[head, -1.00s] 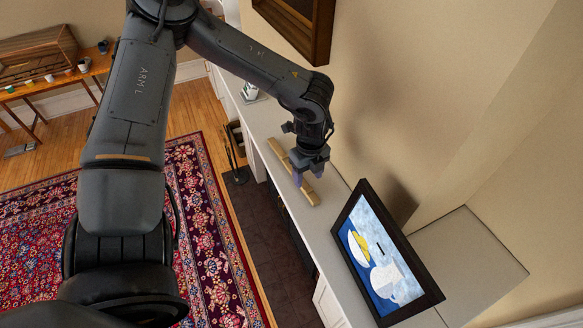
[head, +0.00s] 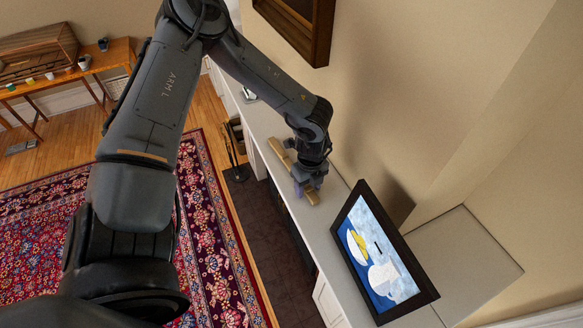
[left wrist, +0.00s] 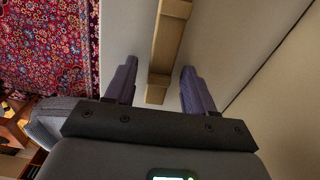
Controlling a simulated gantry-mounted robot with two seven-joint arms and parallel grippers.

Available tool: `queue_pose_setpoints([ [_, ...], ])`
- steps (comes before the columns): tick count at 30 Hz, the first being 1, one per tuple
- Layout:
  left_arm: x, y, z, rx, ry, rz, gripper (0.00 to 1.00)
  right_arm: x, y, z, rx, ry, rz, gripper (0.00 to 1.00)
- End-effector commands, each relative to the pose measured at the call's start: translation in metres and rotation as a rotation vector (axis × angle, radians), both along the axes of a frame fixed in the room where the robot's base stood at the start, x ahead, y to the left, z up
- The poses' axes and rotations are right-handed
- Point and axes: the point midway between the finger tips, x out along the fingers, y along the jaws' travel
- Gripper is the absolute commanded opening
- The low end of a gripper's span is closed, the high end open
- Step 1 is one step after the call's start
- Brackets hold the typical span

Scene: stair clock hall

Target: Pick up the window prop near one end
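The window prop is a long, light wooden bar (head: 280,153) with raised cross blocks, lying flat on a narrow grey-white ledge (head: 337,245). My left gripper (head: 308,190) is over the prop's near end and hides part of it. In the left wrist view the prop (left wrist: 167,45) runs up and away between the two open purple fingers (left wrist: 158,88). Its near end lies between the fingers, with a gap to each finger. Whether the fingertips are down at its height I cannot tell. My right gripper is not in view.
A black-framed picture (head: 385,255) of a bowl and jug stands on the ledge close to the prop's near end. The wall rises along the ledge's right side, with a dark wooden frame (head: 300,25) above. A patterned red rug (head: 215,230) lies on the floor to the left.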

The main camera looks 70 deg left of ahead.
Motion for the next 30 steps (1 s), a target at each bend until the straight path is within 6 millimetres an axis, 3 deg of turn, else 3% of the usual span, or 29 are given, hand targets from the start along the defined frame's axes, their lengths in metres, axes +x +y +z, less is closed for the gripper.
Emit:
queue_pose_setpoints([
  [1, 0.000, 0.000, 0.000, 0.000, 0.000, 0.000, 0.45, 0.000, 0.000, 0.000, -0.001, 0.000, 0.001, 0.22],
  [10, 0.000, 0.000, 0.000, 0.000, 0.001, 0.000, 0.00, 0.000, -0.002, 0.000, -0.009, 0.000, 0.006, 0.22],
  [30, -0.003, 0.000, 0.007, -0.001, -0.002, 0.000, 0.00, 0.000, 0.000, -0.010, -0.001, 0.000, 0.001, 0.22],
])
